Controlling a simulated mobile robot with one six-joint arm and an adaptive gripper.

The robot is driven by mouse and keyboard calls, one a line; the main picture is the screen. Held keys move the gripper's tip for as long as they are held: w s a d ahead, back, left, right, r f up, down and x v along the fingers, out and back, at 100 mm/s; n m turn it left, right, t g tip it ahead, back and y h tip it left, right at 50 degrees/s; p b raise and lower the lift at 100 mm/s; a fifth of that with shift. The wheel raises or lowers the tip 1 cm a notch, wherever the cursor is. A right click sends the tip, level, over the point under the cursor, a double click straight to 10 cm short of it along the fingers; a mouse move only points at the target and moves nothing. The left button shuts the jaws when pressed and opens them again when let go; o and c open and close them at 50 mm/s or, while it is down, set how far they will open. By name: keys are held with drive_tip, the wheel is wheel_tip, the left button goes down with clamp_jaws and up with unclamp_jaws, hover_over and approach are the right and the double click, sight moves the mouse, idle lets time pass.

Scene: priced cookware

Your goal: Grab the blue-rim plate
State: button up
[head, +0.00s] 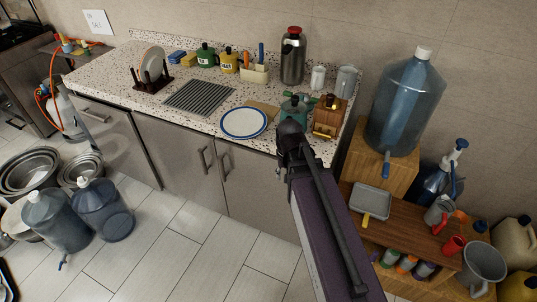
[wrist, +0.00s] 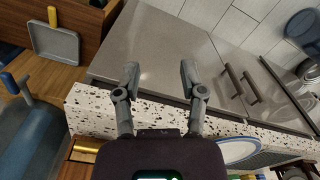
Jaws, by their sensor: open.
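The blue-rim plate (head: 244,122) is white with a blue edge and lies flat near the front edge of the speckled counter (head: 190,110). Part of the plate (wrist: 236,150) also shows at the lower right of the wrist view, partly cut off by my gripper's body. My gripper (wrist: 158,72) is open, with nothing between its fingers. It hangs over the counter's front edge, pointing toward the cabinet doors, to the right of the plate and apart from it in the head view.
A wooden coffee grinder (head: 327,118) stands right of the pot. A large water bottle (head: 406,104) stands right of the counter.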

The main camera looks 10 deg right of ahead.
drive_tip(key=shift+n, duration=0.8)
drive_tip(key=s, duration=0.1)
drive_tip(key=s+f+b, duration=0.1)
drive_tip(key=s+f, duration=0.1)
drive_tip(key=shift+s+d+f, duration=0.15)
drive_tip(key=shift+s+d, duration=0.15)
drive_tip(key=shift+d, duration=0.05)
drive_tip(key=shift+d, duration=0.2)
